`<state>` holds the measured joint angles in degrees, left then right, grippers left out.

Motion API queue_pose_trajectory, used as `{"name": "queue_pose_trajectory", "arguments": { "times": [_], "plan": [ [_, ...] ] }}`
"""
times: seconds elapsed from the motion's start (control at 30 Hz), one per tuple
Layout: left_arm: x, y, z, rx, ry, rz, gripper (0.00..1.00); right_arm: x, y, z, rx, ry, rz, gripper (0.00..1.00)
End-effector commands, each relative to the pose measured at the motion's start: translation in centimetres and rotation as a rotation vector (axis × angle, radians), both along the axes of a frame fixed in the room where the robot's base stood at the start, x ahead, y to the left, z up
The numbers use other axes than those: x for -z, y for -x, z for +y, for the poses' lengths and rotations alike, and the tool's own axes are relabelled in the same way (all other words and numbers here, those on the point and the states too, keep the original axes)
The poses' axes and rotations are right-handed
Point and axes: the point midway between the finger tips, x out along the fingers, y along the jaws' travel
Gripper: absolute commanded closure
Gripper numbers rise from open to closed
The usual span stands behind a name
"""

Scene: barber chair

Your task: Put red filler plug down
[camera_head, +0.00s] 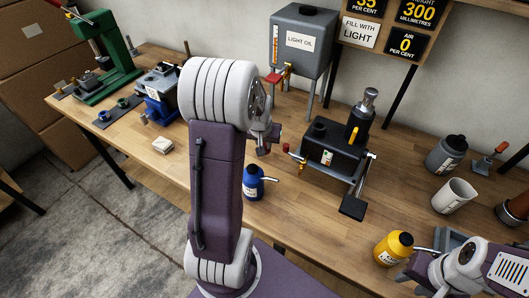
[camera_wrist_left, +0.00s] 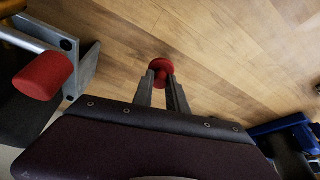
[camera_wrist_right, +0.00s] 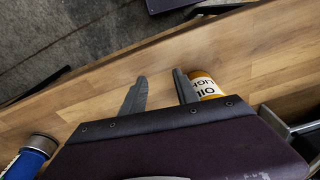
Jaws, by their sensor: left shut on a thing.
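The red filler plug (camera_wrist_left: 161,67) is between the fingertips of my left gripper (camera_wrist_left: 162,78), which is shut on it. The plug's round red head shows beyond the tips, with wooden bench top behind it; I cannot tell how high above the bench it is. In the head view my left gripper (camera_head: 265,140) is partly hidden behind my own arm, left of the black pump unit (camera_head: 333,155), and the plug cannot be made out there. My right gripper (camera_wrist_right: 158,88) is open and empty over the bench's front edge, beside the yellow oil bottle (camera_wrist_right: 205,86).
A blue bottle (camera_head: 253,182) stands near the front edge. The light oil tank (camera_head: 303,42) stands behind. A blue vise-like tool (camera_head: 160,90) is at left. A dark bottle (camera_head: 446,154) and white jug (camera_head: 455,195) are at right. Bare bench (camera_head: 300,215) lies in front of the pump.

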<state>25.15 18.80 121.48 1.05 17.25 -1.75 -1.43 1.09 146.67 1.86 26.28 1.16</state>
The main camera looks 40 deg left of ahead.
Motion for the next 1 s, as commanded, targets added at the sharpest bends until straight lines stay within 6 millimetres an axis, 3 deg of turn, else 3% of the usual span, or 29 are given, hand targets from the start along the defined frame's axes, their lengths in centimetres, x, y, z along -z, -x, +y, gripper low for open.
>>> {"name": "queue_pose_trajectory", "arguments": {
  "times": [0.27,0.67,0.7,0.77,1.0],
  "plan": [
    [3.6,0.1,0.0,0.001,0.000,0.002,1.00,0.5,0.0,0.0,0.000,0.000,0.000,0.64],
    [4.2,0.0,0.0,0.000,0.000,0.000,1.00,0.8,0.0,0.0,0.000,0.000,0.000,0.64],
    [4.1,0.0,0.0,0.000,0.000,0.000,0.74,0.7,0.0,0.0,0.000,0.000,0.000,0.64],
    [4.1,0.0,0.0,0.000,0.000,0.000,0.60,0.7,0.0,0.0,0.000,0.000,0.000,0.64],
    [4.1,0.0,0.0,0.000,0.000,0.000,0.60,0.7,0.0,0.0,0.000,0.000,0.000,0.64]
  ]
}}
